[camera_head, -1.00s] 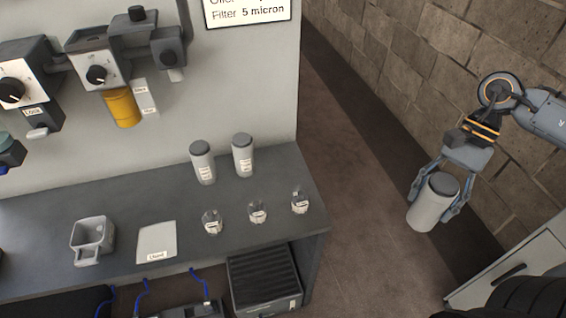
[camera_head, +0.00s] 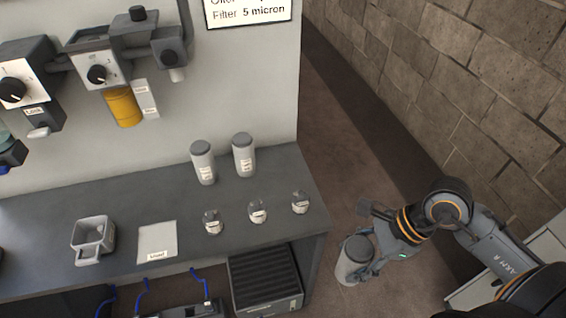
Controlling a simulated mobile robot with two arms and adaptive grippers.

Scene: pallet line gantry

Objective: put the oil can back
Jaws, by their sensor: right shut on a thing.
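My right gripper (camera_head: 367,264) is shut around a grey can with a darker lid (camera_head: 352,262). It holds the can upright or nearly so, off the right end of the grey bench (camera_head: 60,220), over the floor. Two similar grey cans with dark lids and white labels, one left (camera_head: 203,163) and one right (camera_head: 243,156), stand at the back right of the bench. The label of the held can does not show, so I cannot tell its contents. My left gripper is out of view.
A white labelled pad (camera_head: 157,241) and a grey square-mouthed cup (camera_head: 92,238) are further left. A yellow filter (camera_head: 123,108) hangs on the wall panel. A brick wall (camera_head: 480,70) bounds the right.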

